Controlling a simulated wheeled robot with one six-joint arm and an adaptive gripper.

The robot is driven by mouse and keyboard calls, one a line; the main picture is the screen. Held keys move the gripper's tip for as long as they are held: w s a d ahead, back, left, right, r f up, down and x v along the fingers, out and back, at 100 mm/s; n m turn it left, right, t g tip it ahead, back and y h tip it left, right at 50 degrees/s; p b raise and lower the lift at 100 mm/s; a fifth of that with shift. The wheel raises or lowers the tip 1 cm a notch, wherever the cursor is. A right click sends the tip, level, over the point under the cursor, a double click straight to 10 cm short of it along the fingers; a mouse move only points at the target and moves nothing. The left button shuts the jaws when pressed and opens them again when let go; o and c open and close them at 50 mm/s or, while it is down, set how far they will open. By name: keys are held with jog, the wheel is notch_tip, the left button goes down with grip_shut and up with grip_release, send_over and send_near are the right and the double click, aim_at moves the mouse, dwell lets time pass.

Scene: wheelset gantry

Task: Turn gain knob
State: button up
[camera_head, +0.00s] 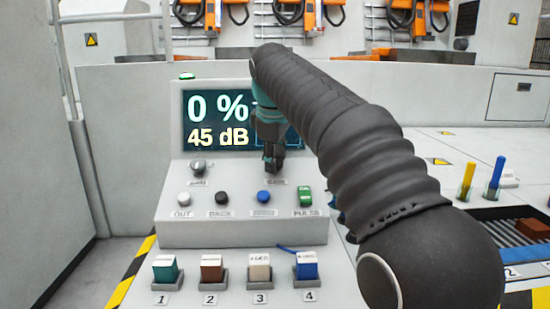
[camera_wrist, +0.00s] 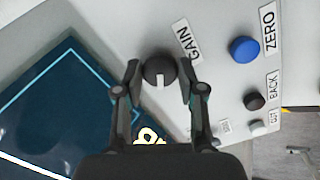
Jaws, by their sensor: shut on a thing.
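The gain knob (camera_wrist: 158,76) is a dark round knob with a light pointer mark, beside its GAIN label in the wrist view. My gripper (camera_wrist: 159,66) has a finger on each side of it and is shut on it. In the head view my gripper (camera_head: 272,163) points down at the panel, and it hides the knob. The screen (camera_head: 212,120) behind reads 0 % and 45 dB; my arm covers its right part.
A second knob (camera_head: 198,166) sits to the left on the panel. Below are white, black, blue (camera_head: 264,197) and green (camera_head: 305,199) buttons. Coloured blocks (camera_head: 165,268) numbered 1 to 4 stand in front. Yellow and blue handles (camera_head: 495,176) rise at the right.

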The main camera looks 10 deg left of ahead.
jog(key=m, duration=0.4)
jog(key=shift+m, duration=2.2)
jog(key=o, duration=1.1)
jog(key=shift+o, duration=0.2)
jog(key=v, duration=0.7)
jog(key=shift+r, duration=0.25)
jog(key=shift+d, duration=0.1)
